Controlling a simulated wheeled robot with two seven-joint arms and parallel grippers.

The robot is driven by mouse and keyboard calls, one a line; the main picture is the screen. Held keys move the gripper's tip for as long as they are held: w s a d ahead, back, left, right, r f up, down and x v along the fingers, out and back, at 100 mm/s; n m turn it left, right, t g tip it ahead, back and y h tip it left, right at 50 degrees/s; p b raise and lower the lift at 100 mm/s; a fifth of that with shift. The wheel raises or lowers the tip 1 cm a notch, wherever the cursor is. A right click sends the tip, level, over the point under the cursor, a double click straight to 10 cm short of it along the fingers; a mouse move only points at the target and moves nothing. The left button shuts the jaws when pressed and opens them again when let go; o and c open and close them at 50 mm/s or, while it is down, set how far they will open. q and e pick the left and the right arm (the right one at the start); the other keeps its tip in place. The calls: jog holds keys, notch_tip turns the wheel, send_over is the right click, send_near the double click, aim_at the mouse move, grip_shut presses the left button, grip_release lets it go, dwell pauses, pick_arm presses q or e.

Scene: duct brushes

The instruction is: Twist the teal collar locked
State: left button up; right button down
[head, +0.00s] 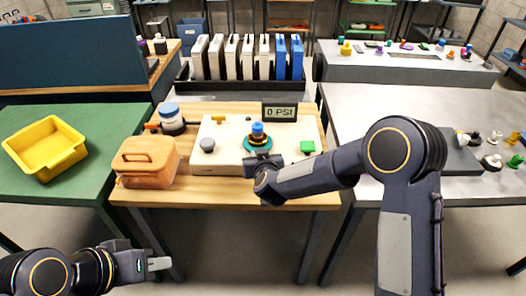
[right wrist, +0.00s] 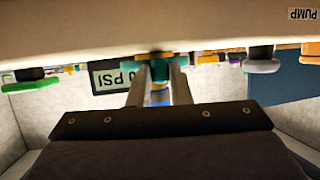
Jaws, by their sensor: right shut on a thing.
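The teal collar (head: 268,142) sits on the cream panel (head: 226,134), around the base of an upright blue knob (head: 257,128). My right gripper (head: 257,156) reaches it from the front. In the right wrist view, which is upside down, its two fingers (right wrist: 160,76) stand on either side of the teal collar (right wrist: 160,71) and are shut on it, with the blue part (right wrist: 157,97) beyond. The collar's exact turn cannot be read. My left gripper (head: 159,264) is low at the left, away from the panel; its fingers show edge-on.
A yellow bin (head: 45,148) is on the green table.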

dwell(0.3)
jog(key=c, duration=1.3)
grip_release()
jog(key=v, duration=0.8)
jog(key=shift+a+f, duration=0.1)
